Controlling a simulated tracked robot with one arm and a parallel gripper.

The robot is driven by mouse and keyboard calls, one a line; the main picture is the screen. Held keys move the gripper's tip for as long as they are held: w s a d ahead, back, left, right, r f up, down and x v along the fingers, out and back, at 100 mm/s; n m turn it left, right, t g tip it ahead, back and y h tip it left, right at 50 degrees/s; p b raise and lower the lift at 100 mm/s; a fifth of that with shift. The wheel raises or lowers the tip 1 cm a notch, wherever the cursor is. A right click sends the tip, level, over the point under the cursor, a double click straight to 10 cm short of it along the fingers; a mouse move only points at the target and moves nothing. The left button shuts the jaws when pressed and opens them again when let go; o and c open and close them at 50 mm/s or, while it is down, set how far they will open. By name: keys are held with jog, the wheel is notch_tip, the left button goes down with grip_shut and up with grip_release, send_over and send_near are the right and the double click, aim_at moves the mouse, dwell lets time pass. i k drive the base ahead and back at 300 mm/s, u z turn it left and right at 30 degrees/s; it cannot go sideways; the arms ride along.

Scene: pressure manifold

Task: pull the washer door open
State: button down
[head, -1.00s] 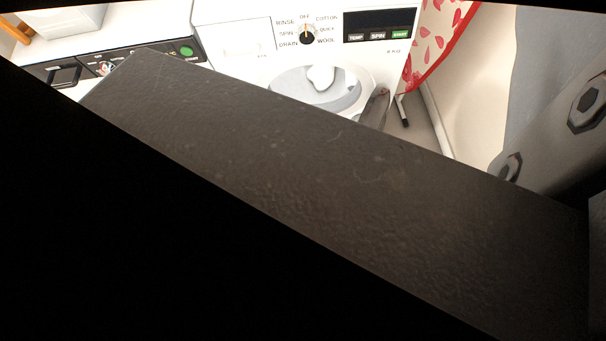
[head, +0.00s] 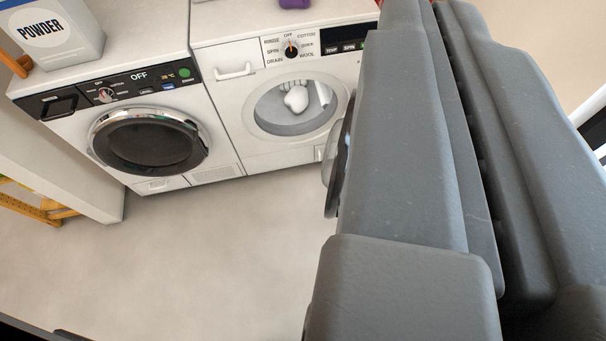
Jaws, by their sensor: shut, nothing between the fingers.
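The washer (head: 232,103) is the white machine at the upper middle of the head view, with a program dial and a dark display. Its round drum opening (head: 270,118) is uncovered, and a white lump (head: 296,98) shows inside. A round door with clear glass and a dark edge (head: 332,183) stands out to the right of the opening, seen nearly edge-on. It appears to be the washer door swung wide open. My grey arm hides part of it; I cannot tell whether they touch. I cannot make out my gripper's fingers in this view.
A second white machine (head: 88,158) with a shut, dark round door (head: 150,143) stands at left. A powder box (head: 52,38) and a purple object (head: 293,3) stand on top. The floor (head: 210,265) in front is clear. My grey arm fills the right side.

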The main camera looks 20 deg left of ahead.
aim_at(335, 187)
jog(key=u, duration=0.2)
jog(key=i, duration=1)
jog(key=z, duration=0.05)
